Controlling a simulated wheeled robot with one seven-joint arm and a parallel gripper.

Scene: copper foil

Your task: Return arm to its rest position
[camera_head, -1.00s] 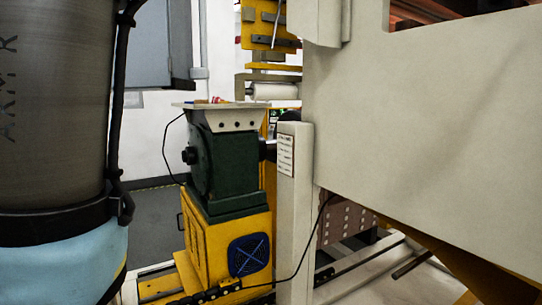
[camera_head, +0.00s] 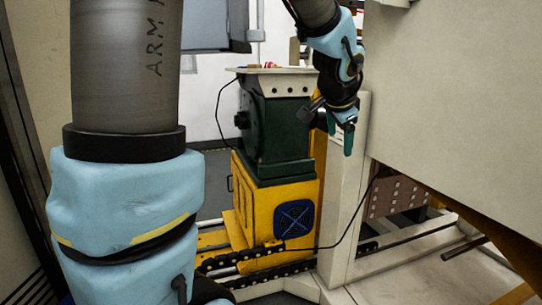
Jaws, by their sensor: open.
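My gripper (camera_head: 340,132) hangs at the upper middle of the head view, pointing down, with teal fingertips. Its two fingers show apart and nothing is seen between them. It appears in front of the right side of a dark green machine housing (camera_head: 272,135) and beside a pale upright post (camera_head: 345,215). My arm's grey link and blue-covered joint fill the left side of the view, and another blue-covered part comes down from the top to the gripper.
The green housing stands on a yellow base (camera_head: 275,215) with a blue fan grille (camera_head: 294,219). A large beige panel (camera_head: 465,90) fills the right. A black cable (camera_head: 345,232) and a black cable chain (camera_head: 265,285) run low. A dark monitor (camera_head: 215,25) is behind.

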